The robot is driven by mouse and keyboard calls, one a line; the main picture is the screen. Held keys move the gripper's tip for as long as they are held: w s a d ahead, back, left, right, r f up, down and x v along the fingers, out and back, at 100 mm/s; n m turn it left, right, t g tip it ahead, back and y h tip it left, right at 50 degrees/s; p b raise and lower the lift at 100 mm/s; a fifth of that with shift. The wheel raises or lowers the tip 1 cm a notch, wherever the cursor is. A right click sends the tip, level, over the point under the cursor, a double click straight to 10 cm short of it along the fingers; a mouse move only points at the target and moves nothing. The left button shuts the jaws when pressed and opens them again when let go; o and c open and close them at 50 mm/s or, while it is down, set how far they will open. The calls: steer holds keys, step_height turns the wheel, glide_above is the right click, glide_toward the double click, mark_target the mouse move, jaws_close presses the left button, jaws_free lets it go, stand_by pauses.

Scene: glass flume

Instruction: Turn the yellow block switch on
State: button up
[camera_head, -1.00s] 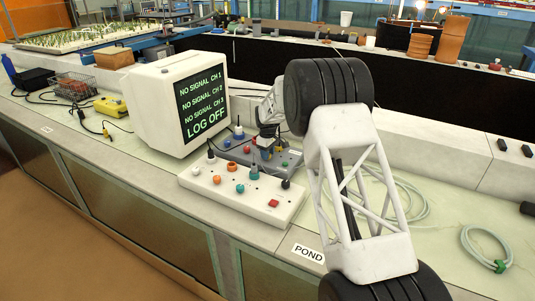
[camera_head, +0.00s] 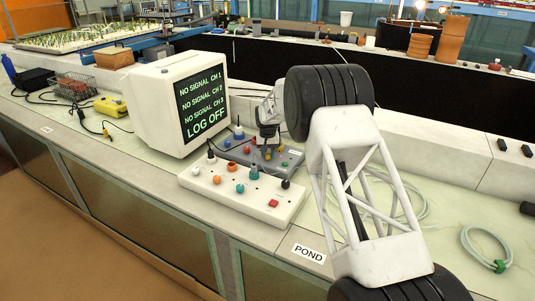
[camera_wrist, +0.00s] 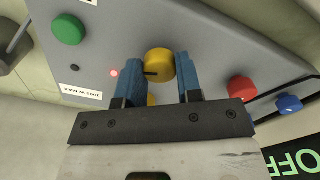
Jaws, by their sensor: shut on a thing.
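My gripper (camera_wrist: 156,72) has two blue fingers, one on each side of a round yellow switch knob (camera_wrist: 159,62) on a grey control box (camera_wrist: 215,50). The fingers are closed on the knob, which has a dark mark on its left side. A second bit of yellow shows lower between the fingers, mostly hidden. A small red lamp (camera_wrist: 114,73) glows left of the fingers. In the head view my gripper (camera_head: 268,142) points down at the grey box (camera_head: 293,157), behind the white box; the yellow part is small there.
The grey box also carries a green button (camera_wrist: 68,29), a red button (camera_wrist: 242,89) and a blue knob (camera_wrist: 289,103). A white control box (camera_head: 225,196) with several knobs stands in front. A monitor (camera_head: 150,110) stands left; a coiled hose (camera_head: 486,249) lies right.

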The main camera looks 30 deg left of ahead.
mark_target(268, 154)
steer(key=shift+m, duration=1.7)
steer(key=o, duration=0.9)
steer(key=shift+o, duration=0.2)
steer(key=shift+r, duration=3.9)
